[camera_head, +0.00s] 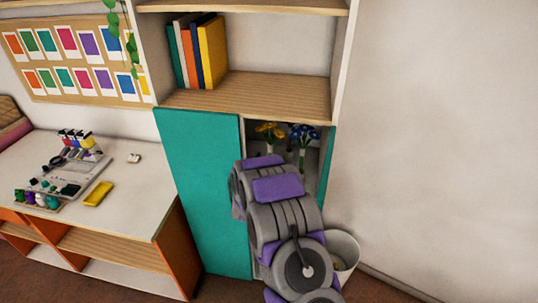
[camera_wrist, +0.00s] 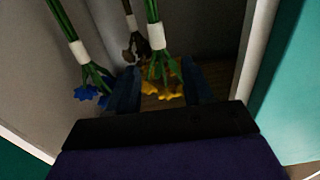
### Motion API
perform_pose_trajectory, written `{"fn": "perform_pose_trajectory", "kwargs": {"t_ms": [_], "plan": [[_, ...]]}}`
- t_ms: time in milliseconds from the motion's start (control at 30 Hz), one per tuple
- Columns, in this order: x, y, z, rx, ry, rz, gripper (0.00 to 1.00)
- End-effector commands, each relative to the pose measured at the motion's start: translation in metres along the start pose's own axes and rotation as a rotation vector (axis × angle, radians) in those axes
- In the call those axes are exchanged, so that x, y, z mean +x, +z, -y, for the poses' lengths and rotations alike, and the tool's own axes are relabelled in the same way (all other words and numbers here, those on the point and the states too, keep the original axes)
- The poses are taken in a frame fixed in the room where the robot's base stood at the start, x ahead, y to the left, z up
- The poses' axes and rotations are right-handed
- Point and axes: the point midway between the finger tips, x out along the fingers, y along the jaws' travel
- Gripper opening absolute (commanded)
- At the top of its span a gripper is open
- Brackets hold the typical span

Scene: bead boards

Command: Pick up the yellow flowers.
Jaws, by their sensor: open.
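The yellow flowers (camera_head: 269,131) stand in the open cabinet compartment, left of the blue flowers (camera_head: 304,134). The wrist view appears upside down, with the blooms below the green stems. There, the yellow flowers (camera_wrist: 164,93) show between the two dark fingers of my open gripper (camera_wrist: 160,88). Their stem has a white band. I cannot tell whether the fingers touch them. The blue flowers (camera_wrist: 92,91) are outside the fingers, to the left. A brownish dried bunch (camera_wrist: 136,46) with a white band is close by. My arm hides my gripper in the head view.
The teal cabinet door (camera_head: 205,190) is left of the opening, with another teal panel (camera_head: 327,165) on the right. A shelf (camera_head: 250,95) with books is above. A white bin (camera_head: 346,247) stands beside my arm. A craft desk (camera_head: 130,205) is at left.

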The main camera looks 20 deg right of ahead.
Motion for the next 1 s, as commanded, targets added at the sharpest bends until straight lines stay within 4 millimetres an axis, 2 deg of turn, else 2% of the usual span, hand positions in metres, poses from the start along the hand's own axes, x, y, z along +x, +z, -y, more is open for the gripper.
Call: {"fn": "perform_pose_trajectory", "kwargs": {"t_ms": [100,233,633,833,1000], "plan": [[0.020,0.001,-0.001,0.000,0.002,-0.002,0.51],[0.036,0.001,0.000,0.001,-0.001,0.000,0.51],[0.055,0.003,0.001,0.000,-0.001,-0.001,0.51],[0.076,0.012,0.000,0.000,0.000,0.002,0.51],[0.094,0.011,0.001,0.000,0.000,0.001,0.51]]}}
